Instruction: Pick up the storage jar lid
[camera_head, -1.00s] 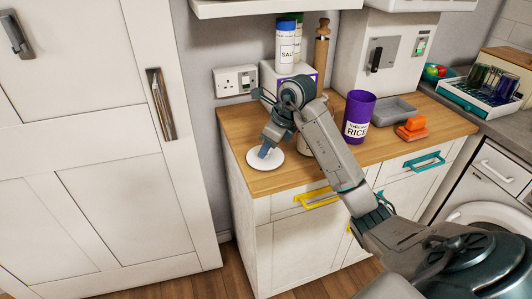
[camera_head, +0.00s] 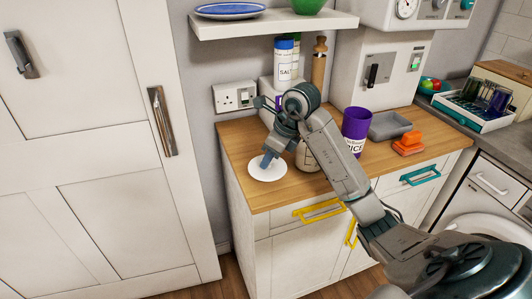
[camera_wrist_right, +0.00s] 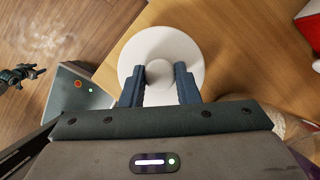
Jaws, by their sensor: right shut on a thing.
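The storage jar lid (camera_head: 267,170) is a white round disc with a knob in its middle. It shows over the left end of the wooden worktop, and from above in the right wrist view (camera_wrist_right: 160,48). My right gripper (camera_wrist_right: 159,80) points down at it, with its blue-grey fingers on either side of the knob, shut on it. The lid looks slightly above the wood; the exact gap is hard to tell. A cream jar (camera_head: 306,160) stands behind my right arm, partly hidden. My left gripper is not in the head view; a small dark part at the wrist view's left may be it.
A purple rice canister (camera_head: 356,124), a grey tray (camera_head: 389,126) and an orange object (camera_head: 408,143) stand to the right on the worktop (camera_head: 240,143). A white shelf (camera_head: 275,25) hangs above. A tall white cabinet (camera_head: 80,130) is at left.

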